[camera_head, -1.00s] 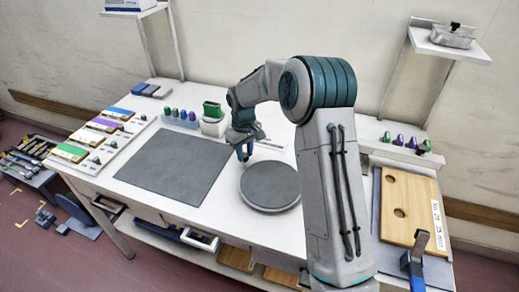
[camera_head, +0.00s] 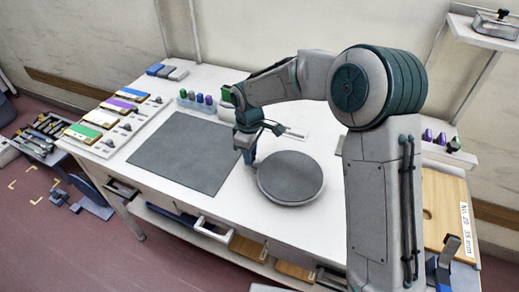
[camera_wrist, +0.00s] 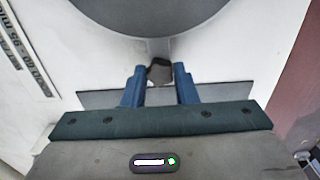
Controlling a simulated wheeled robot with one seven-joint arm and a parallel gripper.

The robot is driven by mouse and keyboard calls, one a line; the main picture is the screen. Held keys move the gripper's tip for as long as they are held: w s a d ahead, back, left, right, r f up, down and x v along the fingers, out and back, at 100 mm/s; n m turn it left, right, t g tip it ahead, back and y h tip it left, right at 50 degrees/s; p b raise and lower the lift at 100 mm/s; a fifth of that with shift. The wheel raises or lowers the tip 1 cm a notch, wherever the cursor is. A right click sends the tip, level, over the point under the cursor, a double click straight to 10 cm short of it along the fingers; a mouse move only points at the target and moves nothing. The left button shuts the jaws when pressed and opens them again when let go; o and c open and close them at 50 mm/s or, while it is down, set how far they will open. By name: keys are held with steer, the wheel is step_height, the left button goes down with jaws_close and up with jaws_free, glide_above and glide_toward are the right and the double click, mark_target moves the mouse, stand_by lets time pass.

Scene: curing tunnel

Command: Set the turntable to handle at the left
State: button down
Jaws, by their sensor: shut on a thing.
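The turntable (camera_head: 291,178) is a round dark grey disc on the white table, right of the large grey mat. It fills the top of the wrist view (camera_wrist: 150,12). Its small dark handle (camera_wrist: 160,71) sticks out from the rim toward my gripper. My gripper (camera_wrist: 160,82) has two blue fingers, one on each side of the handle, shut on it. In the head view my gripper (camera_head: 246,153) is at the turntable's left edge, pointing down. The handle is hidden behind the fingers there.
The grey mat (camera_head: 180,153) lies left of the turntable. Colored blocks (camera_head: 105,117) stand along the table's left side, and small bottles (camera_head: 197,98) stand at the back. A wooden board (camera_head: 440,215) lies at the right.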

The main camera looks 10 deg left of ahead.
steer(key=shift+s, duration=0.15)
steer(key=c, duration=1.1)
jaws_free()
steer(key=shift+a, duration=0.1)
steer(key=shift+c, duration=0.2)
steer(key=shift+r, duration=0.1)
steer(key=shift+r, duration=0.25)
step_height(320, 180, up, 13)
steer(key=shift+b, duration=0.35)
